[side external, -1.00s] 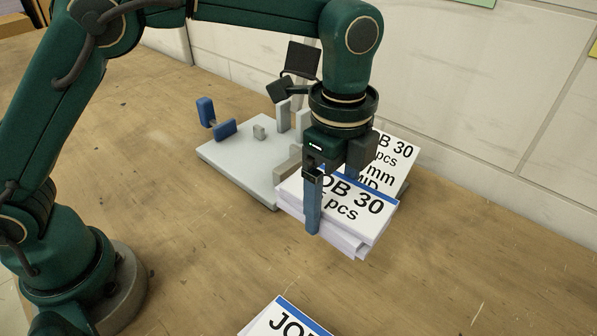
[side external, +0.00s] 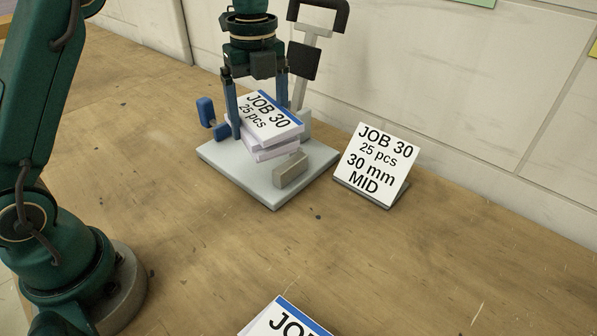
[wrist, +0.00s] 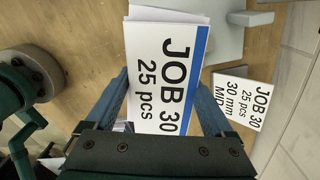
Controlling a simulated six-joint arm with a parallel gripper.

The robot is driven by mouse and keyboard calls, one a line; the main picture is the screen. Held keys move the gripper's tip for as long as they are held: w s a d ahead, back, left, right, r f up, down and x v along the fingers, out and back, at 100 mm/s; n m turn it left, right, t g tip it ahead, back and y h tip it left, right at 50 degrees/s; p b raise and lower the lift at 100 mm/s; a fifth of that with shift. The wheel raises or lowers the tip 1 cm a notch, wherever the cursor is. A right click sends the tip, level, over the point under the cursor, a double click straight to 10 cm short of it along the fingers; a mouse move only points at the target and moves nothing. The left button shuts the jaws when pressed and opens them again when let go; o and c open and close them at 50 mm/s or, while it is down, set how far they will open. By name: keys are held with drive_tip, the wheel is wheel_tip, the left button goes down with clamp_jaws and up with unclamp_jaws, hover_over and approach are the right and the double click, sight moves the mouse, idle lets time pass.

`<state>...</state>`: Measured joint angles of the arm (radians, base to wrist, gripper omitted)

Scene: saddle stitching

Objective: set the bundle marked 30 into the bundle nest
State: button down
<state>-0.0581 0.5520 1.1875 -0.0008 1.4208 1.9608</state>
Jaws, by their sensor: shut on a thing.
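The bundle marked JOB 30, 25 pcs (side external: 264,121) is a white stack with a blue edge stripe. It is over the bundle nest, a pale grey base plate (side external: 272,194) with upright stops and a blue clamp (side external: 213,120) at its left. My gripper (side external: 263,118) has its blue fingers on either side of the bundle and is shut on it. The bundle looks slightly tilted, with its lower sheets fanned out. I cannot tell whether it touches the plate. In the wrist view the bundle (wrist: 160,75) lies between the fingers, label facing the camera.
A sign (side external: 375,160) reading JOB 30, 25 pcs, 30 mm, MID stands right of the nest. Another JOB bundle (side external: 287,318) shows partly at the bottom edge. A tan block (side external: 290,171) sits at the plate's front right.

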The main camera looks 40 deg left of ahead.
drive_tip(key=s+a+r+n, duration=0.1)
drive_tip(key=s+a+n, duration=0.25)
drive_tip(key=a, duration=1.25)
drive_tip(key=w+d+f, duration=0.2)
drive_tip(key=d, duration=0.1)
drive_tip(key=w+d+f, duration=0.2)
drive_tip(key=w+d, duration=0.1)
drive_tip(key=w+d+f, duration=0.2)
drive_tip(key=d+f, duration=0.1)
drive_tip(key=shift+w+d, duration=0.15)
drive_tip(key=shift+w, duration=0.05)
drive_tip(key=shift+f, duration=1.95)
drive_tip(key=shift+f, duration=0.15)
unclamp_jaws()
